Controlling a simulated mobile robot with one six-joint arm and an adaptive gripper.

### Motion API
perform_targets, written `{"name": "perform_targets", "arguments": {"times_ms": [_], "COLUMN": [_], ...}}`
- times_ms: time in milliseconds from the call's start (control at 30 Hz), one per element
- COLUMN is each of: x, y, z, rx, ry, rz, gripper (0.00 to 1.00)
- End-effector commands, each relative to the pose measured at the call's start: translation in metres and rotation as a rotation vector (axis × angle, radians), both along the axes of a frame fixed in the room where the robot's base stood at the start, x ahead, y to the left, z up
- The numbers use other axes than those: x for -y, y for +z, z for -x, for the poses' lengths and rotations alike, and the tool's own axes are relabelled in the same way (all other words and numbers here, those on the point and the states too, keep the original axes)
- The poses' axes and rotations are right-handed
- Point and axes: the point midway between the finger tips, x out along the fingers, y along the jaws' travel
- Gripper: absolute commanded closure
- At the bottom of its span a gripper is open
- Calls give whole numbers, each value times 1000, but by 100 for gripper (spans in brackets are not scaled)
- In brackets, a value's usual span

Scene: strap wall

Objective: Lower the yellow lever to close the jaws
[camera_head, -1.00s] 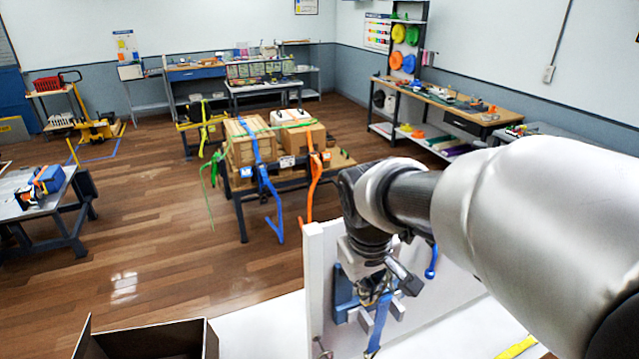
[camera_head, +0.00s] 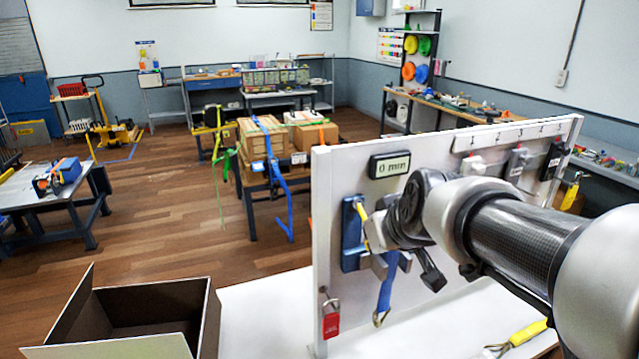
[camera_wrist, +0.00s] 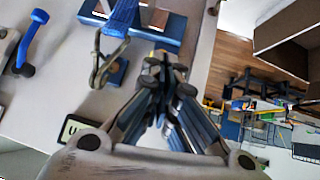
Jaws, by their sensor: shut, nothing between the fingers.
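The yellow lever (camera_head: 360,212) shows as a short slanted strip on a blue fixture (camera_head: 351,240) on the white board, partly covered by my arm. Below it are the grey jaws (camera_head: 380,266), with a blue strap (camera_head: 386,290) hanging between them. My gripper (camera_wrist: 164,68) is shut and empty in the wrist view. Its fingertips appear close to the fixture; I cannot tell whether they touch the lever. In the wrist view the fixture (camera_wrist: 170,38) and strap (camera_wrist: 124,14) lie just beyond the fingertips. The lever is not clear there.
A display reading 0 mm (camera_head: 390,165) sits above the fixture. A red padlock (camera_head: 331,318) hangs at the board's lower left. A blue-handled lever (camera_wrist: 33,38) is on the board.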

Motion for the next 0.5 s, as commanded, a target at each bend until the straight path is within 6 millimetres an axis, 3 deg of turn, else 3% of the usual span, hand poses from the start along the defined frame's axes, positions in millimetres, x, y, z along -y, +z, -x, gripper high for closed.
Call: {"name": "perform_targets", "arguments": {"times_ms": [33,500], "x": [-1,-4], "y": [-10,-45], "z": [-2,-13], "rx": [2,-5], "ry": [2,2], "rz": [1,2], "gripper": [100,100]}}
